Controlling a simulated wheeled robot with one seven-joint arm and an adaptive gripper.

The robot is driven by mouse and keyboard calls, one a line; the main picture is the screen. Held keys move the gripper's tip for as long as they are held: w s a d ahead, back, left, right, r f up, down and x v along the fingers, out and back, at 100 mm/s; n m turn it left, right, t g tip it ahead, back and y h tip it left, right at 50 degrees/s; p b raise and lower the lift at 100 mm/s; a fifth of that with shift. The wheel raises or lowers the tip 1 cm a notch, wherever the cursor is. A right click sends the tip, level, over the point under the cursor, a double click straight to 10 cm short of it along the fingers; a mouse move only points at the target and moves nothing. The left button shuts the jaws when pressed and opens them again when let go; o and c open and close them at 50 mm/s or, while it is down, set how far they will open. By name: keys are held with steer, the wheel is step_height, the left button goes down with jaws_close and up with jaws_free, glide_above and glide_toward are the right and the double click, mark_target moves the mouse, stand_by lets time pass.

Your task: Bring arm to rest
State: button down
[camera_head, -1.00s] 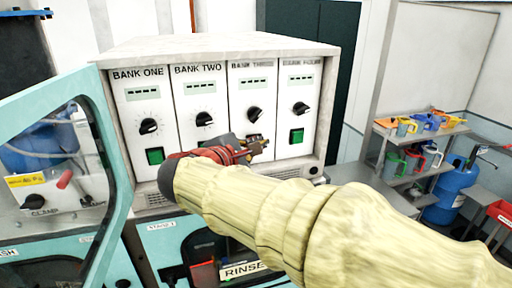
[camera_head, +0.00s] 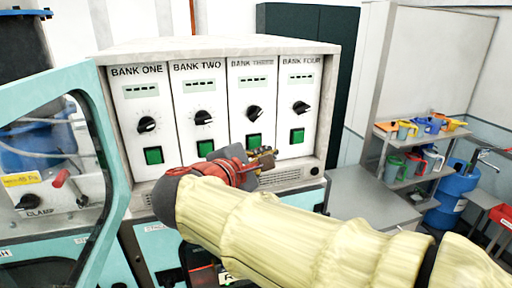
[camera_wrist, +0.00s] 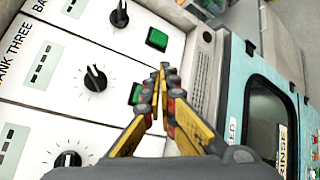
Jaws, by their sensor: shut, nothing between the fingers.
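My gripper (camera_head: 262,158) is in front of the lower right part of the white control box, just below the bank three and bank four modules. In the wrist view my gripper (camera_wrist: 164,72) has its yellow and black fingers together at the tips, with nothing between them. The fingers partly cover a green button (camera_wrist: 136,93). My arm (camera_head: 300,225), in a pale yellow sleeve, reaches in from the lower right. Whether the fingertips touch the box I cannot tell.
The control box (camera_head: 215,47) carries four-bank panels with black knobs and green buttons. A teal-framed door (camera_head: 108,130) stands at the left. A grey bench (camera_head: 375,200) and a shelf of coloured jugs (camera_head: 420,133) are at the right. A RINSE sign (camera_wrist: 283,143) shows below the box.

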steer(key=shift+w, duration=0.1)
steer(key=s+d+f+m+g+y+b, duration=0.1)
steer(key=s+f+m+g, duration=0.2)
steer(key=f, duration=0.6)
steer(key=s+f+m+g+y+b, duration=0.1)
steer(key=s+f+m+g+y, duration=0.1)
steer(key=s+f, duration=0.5)
steer(key=s+d+f+m+g+y+b, duration=0.1)
steer(key=s+d+f+m+b, duration=0.3)
steer(key=f+b, duration=0.3)
steer(key=s+d+f+m+g+y+b, duration=0.1)
steer(key=s+d+f+m+b, duration=0.4)
steer(key=f, duration=0.8)
steer(key=s+d+f+m+g+y+b, duration=0.1)
steer(key=s+d+f+m+b, duration=0.3)
steer(key=f+b, duration=0.5)
steer(key=shift+s+d+f+m+y, duration=0.4)
steer(key=shift+s+d+f+y, duration=0.25)
steer(key=shift+s+d, duration=0.4)
steer(key=shift+s+a, duration=0.15)
steer(key=shift+a, duration=0.05)
